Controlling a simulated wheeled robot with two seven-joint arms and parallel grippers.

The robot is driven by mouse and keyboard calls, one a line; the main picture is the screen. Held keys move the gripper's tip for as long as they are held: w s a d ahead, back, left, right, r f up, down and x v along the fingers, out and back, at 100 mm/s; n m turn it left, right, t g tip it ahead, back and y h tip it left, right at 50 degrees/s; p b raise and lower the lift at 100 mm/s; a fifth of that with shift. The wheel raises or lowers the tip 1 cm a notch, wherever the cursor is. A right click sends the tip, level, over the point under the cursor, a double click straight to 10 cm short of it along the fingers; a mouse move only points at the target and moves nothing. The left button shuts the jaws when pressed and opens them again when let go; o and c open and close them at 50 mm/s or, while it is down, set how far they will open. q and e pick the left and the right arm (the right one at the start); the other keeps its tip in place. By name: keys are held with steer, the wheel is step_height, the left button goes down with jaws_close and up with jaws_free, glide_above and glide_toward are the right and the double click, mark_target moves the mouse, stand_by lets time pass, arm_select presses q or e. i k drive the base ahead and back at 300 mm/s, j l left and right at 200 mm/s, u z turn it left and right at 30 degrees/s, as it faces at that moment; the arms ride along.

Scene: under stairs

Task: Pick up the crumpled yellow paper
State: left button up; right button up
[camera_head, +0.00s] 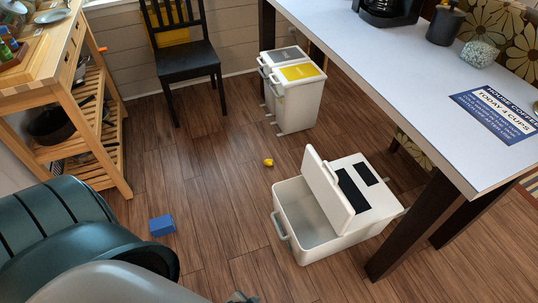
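The crumpled yellow paper (268,162) is a small lump on the wooden floor, near the middle of the view. It lies left of the open white bin and in front of the standing bins, touching neither. Large dark and grey shapes fill the lower left corner, close to the camera, and look like my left arm. A small grey tip at the bottom edge may be part of my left gripper (240,297); its fingers are cut off, so its opening cannot be told. It is well short of the paper. My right gripper is not in view.
An open white bin (290,222) lies on the floor, its lid raised. A table (400,85) stands at right. Two upright bins (292,98), a black chair (190,60) and a wooden shelf (85,150) stand behind. A blue block (162,226) lies left. Floor around the paper is clear.

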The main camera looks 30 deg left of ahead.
mark_target(268, 163)
steer(key=i+j+z, duration=0.2)
steer(key=j, duration=0.8)
steer(key=j+z, duration=0.15)
steer(key=j, duration=0.8)
